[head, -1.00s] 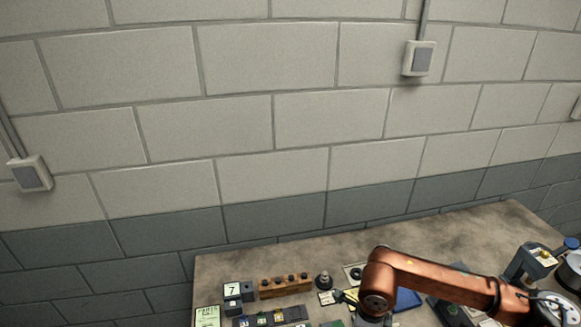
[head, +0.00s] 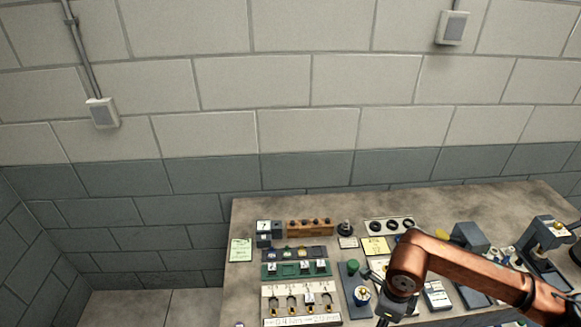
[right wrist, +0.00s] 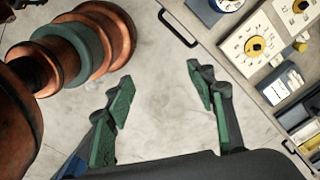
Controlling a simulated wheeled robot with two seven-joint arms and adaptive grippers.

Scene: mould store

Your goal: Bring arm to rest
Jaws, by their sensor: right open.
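My right arm (head: 465,268), copper-coloured, comes in from the right in the head view and bends down over the front part of the bench. Only a dark bit of its gripper shows at the bottom edge there. In the right wrist view my right gripper (right wrist: 163,84) is open, its two green-padded fingers wide apart with nothing between them. Bare pale floor shows behind the fingers. My left gripper is in neither view.
The bench (head: 250,213) holds a wooden block with dark knobs (head: 309,227), a white tray of gauges or tools (head: 300,303), a green cylinder (head: 352,267) and grey devices (head: 470,238). In the right wrist view, a bench-side handle (right wrist: 178,28) and dial boxes (right wrist: 257,46) lie to the right.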

